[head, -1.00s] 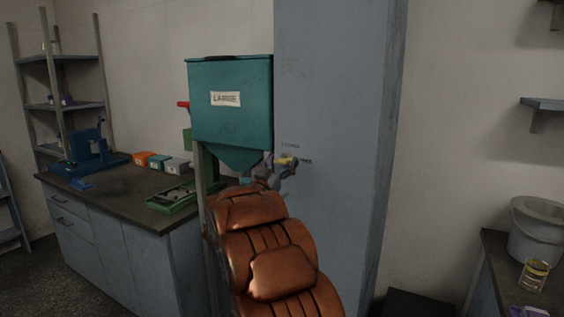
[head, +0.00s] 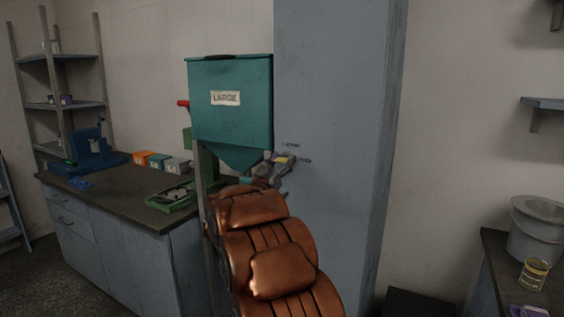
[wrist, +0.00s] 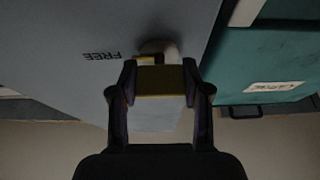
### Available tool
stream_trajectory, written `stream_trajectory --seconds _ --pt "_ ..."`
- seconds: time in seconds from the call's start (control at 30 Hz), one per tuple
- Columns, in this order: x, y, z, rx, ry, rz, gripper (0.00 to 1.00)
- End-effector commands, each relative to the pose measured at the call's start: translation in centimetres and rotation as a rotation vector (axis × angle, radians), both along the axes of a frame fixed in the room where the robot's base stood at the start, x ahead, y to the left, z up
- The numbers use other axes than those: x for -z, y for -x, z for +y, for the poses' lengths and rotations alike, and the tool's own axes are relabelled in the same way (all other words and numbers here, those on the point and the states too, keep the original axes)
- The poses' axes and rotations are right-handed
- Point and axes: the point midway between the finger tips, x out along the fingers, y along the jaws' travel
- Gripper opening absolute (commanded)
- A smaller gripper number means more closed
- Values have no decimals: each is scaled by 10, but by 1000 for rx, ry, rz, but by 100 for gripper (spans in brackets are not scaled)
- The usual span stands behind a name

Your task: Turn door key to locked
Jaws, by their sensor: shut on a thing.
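The tall grey-blue cabinet door (head: 335,90) carries a keyed lock with small dark labels beside it. One label (wrist: 102,56) reads FREE, upside down in the wrist view; another (head: 290,145) above the lock is too small to read surely. My gripper (wrist: 160,78) is shut on the yellow door key (wrist: 160,84), with one finger on each side of it. A pale round lock part (wrist: 158,47) shows just beyond the key. In the head view my gripper (head: 285,164) is at the door, tilted, and largely hides the lock.
A teal hopper (head: 230,105) labelled LARGE hangs close to the left of the lock. A workbench (head: 115,190) with a green tray and small boxes stands at left.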

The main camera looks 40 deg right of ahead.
Motion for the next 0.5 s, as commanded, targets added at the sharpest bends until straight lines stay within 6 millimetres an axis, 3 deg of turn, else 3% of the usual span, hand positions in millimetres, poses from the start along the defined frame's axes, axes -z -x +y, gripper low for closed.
stream_trajectory --seconds 0.27,0.5 --pt "-3 1 -1 1 16 52 13" --pt "-6 1 -1 3 59 202 13"
